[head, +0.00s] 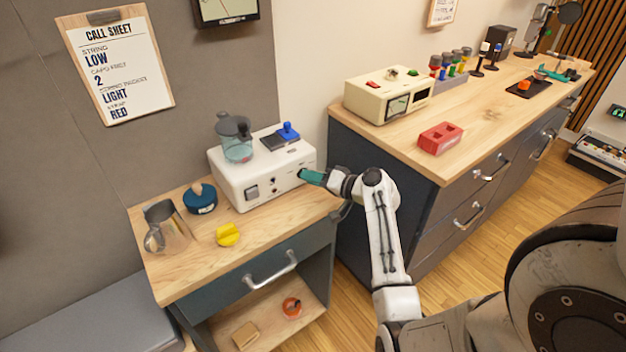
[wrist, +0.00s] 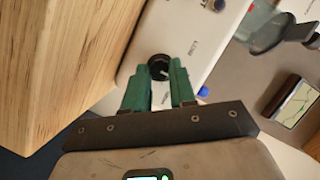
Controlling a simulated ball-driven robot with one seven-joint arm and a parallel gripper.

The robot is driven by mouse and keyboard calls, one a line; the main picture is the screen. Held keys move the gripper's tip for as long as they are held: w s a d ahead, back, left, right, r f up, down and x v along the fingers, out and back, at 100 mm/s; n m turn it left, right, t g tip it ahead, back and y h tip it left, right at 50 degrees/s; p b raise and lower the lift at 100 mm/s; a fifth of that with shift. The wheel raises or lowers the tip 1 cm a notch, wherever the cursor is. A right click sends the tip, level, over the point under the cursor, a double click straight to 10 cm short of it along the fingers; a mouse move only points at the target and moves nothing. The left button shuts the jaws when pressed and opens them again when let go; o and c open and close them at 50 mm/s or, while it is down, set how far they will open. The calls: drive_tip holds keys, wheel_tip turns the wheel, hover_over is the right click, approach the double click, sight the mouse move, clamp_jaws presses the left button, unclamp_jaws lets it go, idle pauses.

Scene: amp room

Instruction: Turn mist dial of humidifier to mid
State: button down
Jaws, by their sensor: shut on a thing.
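The white humidifier (head: 235,185) stands on the small wooden-topped cabinet, with a clear tank on top at its left. Its black mist dial (wrist: 158,66) shows in the wrist view on the white front panel, with a light pointer mark and small print around it. My gripper (head: 305,174) reaches the right end of the humidifier's front. In the wrist view its green fingers (wrist: 161,76) lie on both sides of the dial and are shut on it. The fingers partly cover the dial and the print, so I cannot read its setting.
A metal pitcher (head: 167,228), a blue round container (head: 201,200) and a yellow piece (head: 228,235) stand on the cabinet top (head: 180,277).

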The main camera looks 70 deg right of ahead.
idle(0.4)
drive_tip(key=c, duration=0.9)
unclamp_jaws()
drive_tip(key=b+v, duration=0.1)
drive_tip(key=v, duration=0.9)
drive_tip(key=shift+s+a, duration=0.15)
drive_tip(key=shift+s, duration=0.2)
